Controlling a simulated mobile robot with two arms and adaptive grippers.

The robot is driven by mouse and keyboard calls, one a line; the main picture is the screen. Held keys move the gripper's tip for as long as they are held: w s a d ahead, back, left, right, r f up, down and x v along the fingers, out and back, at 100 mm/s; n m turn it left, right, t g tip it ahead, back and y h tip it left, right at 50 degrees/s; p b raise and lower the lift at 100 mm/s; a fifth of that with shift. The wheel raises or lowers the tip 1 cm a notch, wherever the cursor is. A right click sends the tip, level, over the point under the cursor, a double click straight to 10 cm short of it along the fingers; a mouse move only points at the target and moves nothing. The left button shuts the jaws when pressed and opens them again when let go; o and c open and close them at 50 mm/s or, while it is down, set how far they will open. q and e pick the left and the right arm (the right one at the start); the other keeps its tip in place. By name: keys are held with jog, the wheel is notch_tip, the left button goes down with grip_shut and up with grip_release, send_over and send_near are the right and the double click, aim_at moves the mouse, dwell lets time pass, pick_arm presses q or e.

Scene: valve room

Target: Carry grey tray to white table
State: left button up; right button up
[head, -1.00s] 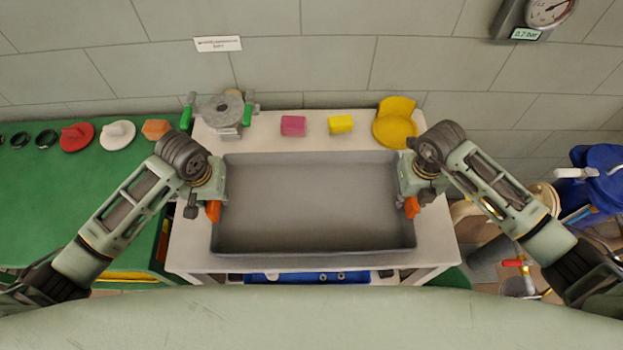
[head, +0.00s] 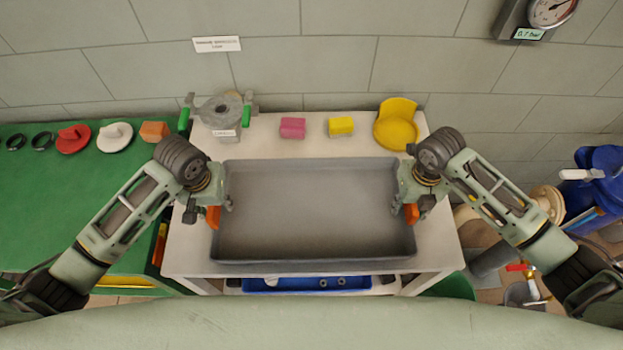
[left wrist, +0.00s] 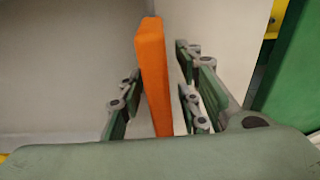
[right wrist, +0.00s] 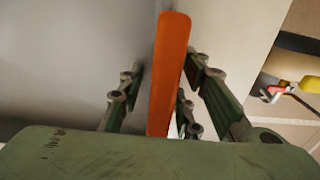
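The grey tray (head: 312,258) is a wide, shallow, empty tub on the white table (head: 440,250). It has an orange handle at each short end. My left gripper (head: 215,208) is at the left handle (left wrist: 153,75). My right gripper (head: 411,206) is at the right handle (right wrist: 169,75). In each wrist view the fingers stand on both sides of the handle, with gaps between them and it, so both look open. The tray's underside is hidden, and I cannot tell whether it touches the table top.
Behind the tray are a grey valve body (head: 221,115), a pink block (head: 292,128), a yellow block (head: 341,127) and a yellow round holder (head: 396,130). A green bench (head: 60,205) stands at left. A blue bin (head: 330,284) sits below. A blue container (head: 602,185) stands at right.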

pick_arm(q)
jog(key=r, duration=0.3)
jog(key=s+r, duration=0.1)
jog(key=r, duration=0.7)
jog(key=shift+s, duration=0.15)
jog(key=shift+r, duration=0.1)
pick_arm(e)
jog(key=shift+r, duration=0.35)
notch_tip(320, 180, up, 11)
jog(key=shift+r, duration=0.15)
